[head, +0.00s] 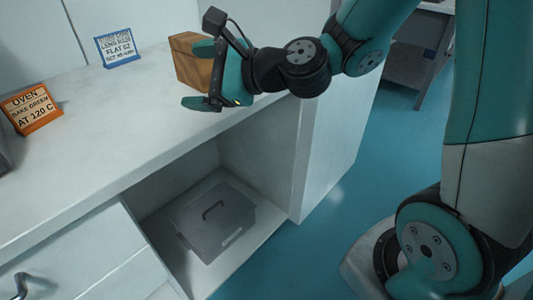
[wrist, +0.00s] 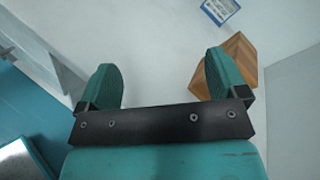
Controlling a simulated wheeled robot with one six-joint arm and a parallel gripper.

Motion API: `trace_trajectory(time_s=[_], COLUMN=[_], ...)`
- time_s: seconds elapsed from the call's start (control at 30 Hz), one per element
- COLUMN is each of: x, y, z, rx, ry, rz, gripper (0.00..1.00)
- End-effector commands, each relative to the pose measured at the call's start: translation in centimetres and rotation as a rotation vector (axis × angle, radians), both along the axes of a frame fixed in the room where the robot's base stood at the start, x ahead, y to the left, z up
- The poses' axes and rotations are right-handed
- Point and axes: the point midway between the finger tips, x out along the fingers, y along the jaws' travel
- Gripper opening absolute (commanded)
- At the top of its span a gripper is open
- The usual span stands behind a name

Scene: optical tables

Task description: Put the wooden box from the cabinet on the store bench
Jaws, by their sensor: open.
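The wooden box (head: 186,64) is a brown block standing on the white worktop (head: 110,117), near its right end. In the wrist view the wooden box (wrist: 238,60) is partly hidden behind the right finger. My gripper (head: 197,76) is open beside the box, with its fingers over the worktop. In the wrist view my gripper (wrist: 160,68) has nothing between its fingers; the box lies at and beyond the right one. The cabinet compartment (head: 250,160) under the worktop is open at the front. Whether this worktop is the store bench, I cannot tell.
A grey lidded box (head: 215,218) with a handle sits in the open compartment. An orange-framed oven sign (head: 32,108) and a blue-framed sign (head: 120,47) stand on the worktop. A drawer (head: 80,255) is at lower left. Blue floor (head: 375,165) is clear at right; a grey table (head: 415,45) stands beyond.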

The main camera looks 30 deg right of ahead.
Motion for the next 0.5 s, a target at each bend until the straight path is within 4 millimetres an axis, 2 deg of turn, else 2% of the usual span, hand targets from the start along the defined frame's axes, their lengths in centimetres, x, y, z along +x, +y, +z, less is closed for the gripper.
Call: trace_trajectory(time_s=[0.03,0.07,0.1,0.17,0.2,0.3,0.4,0.5], x=[-2.6,-4.2,-6.4,-9.5,-11.5,-15.7,-18.7,-20.4], y=[2.3,3.3,4.2,4.7,4.6,3.3,1.5,0.1], z=[-0.1,-0.5,-1.2,-2.2,-2.8,-3.8,-4.2,-4.2], rx=[-0.204,-0.338,-0.508,-0.738,-0.871,-1.123,-1.264,-1.326], ry=[-0.094,-0.154,-0.237,-0.361,-0.440,-0.610,-0.727,-0.794], rz=[0.167,0.275,0.425,0.647,0.794,1.128,1.393,1.562], gripper=[0.91,0.91,0.91,0.91,0.91,0.91,0.91,0.91])
